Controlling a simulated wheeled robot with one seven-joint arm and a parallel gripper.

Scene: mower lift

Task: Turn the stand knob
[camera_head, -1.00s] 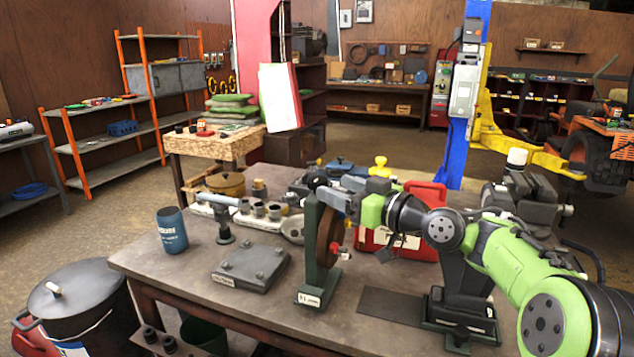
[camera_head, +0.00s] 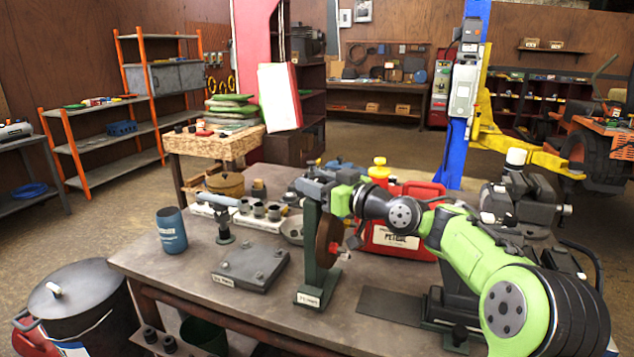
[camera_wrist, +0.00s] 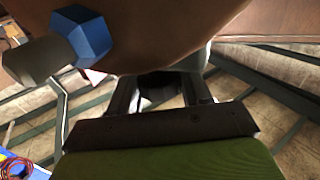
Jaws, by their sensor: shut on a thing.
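A dark green stand (camera_head: 314,260) stands on the workbench and carries a brown disc (camera_head: 328,238) with a small red part (camera_head: 334,247) at its side. My gripper (camera_head: 316,188) is at the top of the stand; its fingertips are hard to make out there. In the wrist view the brown disc (camera_wrist: 210,35) fills the top, with a blue hex nut (camera_wrist: 90,35) on a grey shaft. The jaws (camera_wrist: 158,92) reach under the disc's rim and are shut on a dark rounded thing between them. It looks like the stand knob, but is mostly hidden.
A red petrol can (camera_head: 418,195) stands behind my arm. A grey plate block (camera_head: 250,268) and a blue cup (camera_head: 171,231) are left of the stand. A vice (camera_head: 530,195) is at the right. The bench's (camera_head: 180,275) front left is bare.

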